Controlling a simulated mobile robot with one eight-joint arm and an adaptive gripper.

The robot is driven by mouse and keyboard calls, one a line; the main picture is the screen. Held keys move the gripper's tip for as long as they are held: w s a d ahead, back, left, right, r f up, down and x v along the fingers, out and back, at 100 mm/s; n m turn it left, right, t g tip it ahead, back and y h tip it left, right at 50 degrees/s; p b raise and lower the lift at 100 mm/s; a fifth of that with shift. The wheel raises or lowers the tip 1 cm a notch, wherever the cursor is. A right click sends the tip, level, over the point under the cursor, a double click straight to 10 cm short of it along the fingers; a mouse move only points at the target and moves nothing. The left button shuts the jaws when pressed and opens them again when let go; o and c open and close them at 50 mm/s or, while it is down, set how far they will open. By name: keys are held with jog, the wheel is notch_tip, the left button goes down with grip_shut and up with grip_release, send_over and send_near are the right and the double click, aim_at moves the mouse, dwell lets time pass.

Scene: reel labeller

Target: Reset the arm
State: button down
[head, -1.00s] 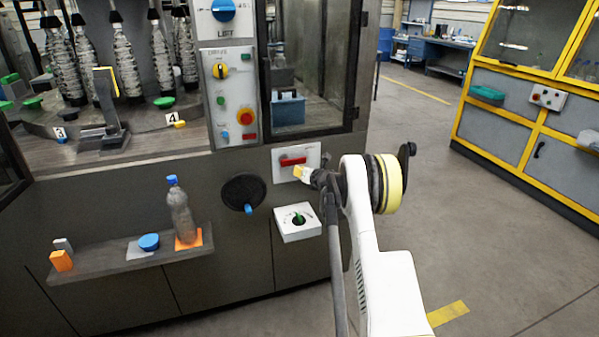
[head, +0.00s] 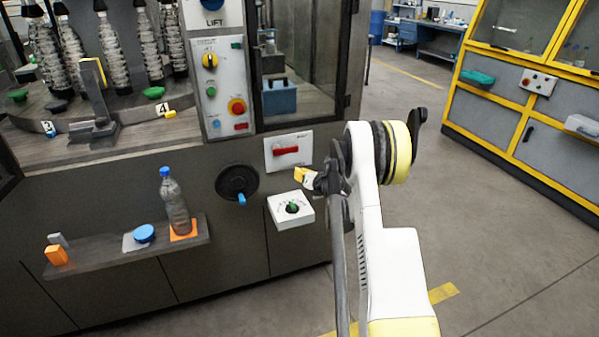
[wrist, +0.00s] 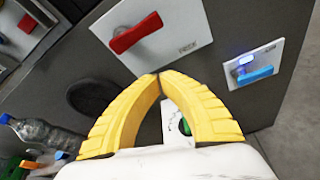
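My gripper (head: 302,175) has yellow fingers and is in front of the dark machine front, apart from it. In the head view it is just below and right of the red handle (head: 286,150) on a white plate (head: 304,139). In the wrist view the fingertips of my gripper (wrist: 160,78) meet, with nothing held between them. The red handle (wrist: 136,33) lies beyond and above the tips there. A blue handle (wrist: 254,75) on a second white plate shows to the right. My white arm is bent in front of the machine's right side.
A white dial box (head: 290,208) juts out below the gripper, beside a black handwheel (head: 237,182). A shelf (head: 110,258) at left holds a bottle (head: 174,205), a blue cap (head: 144,233) and orange blocks. Open floor (head: 480,200) lies to the right, before a yellow-framed cabinet (head: 500,110).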

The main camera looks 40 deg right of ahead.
dwell(0.3)
jog(key=a+r+m+t+h, duration=0.1)
jog(key=a+r+m, duration=0.2)
jog(key=r, duration=0.7)
jog(key=a+r+m+t+h, duration=0.15)
jog(key=a+r+m, duration=0.25)
jog(key=r, duration=0.6)
jog(key=s+a+r+m+h, duration=0.1)
jog(key=s+a+r+m, duration=0.15)
jog(key=r+m, duration=0.3)
jog(key=s+a+r+m+h, duration=0.2)
jog(key=s+r+m, duration=0.2)
jog(key=r, duration=0.2)
jog(key=s+a+f+m+g+y, duration=0.2)
jog(key=s+a+f+m+g, duration=0.1)
jog(key=s+a, duration=0.6)
jog(key=s+a+f+m+g+y, duration=0.3)
jog(key=s+a+f+m, duration=0.3)
jog(key=s, duration=0.7)
jog(key=s+a+f+m+g+y, duration=0.2)
jog(key=s+a+f, duration=0.4)
jog(key=s+a, duration=0.5)
jog(key=shift+a+m+g+y, duration=0.35)
jog(key=shift+m+g, duration=0.5)
jog(key=shift+m, duration=0.4)
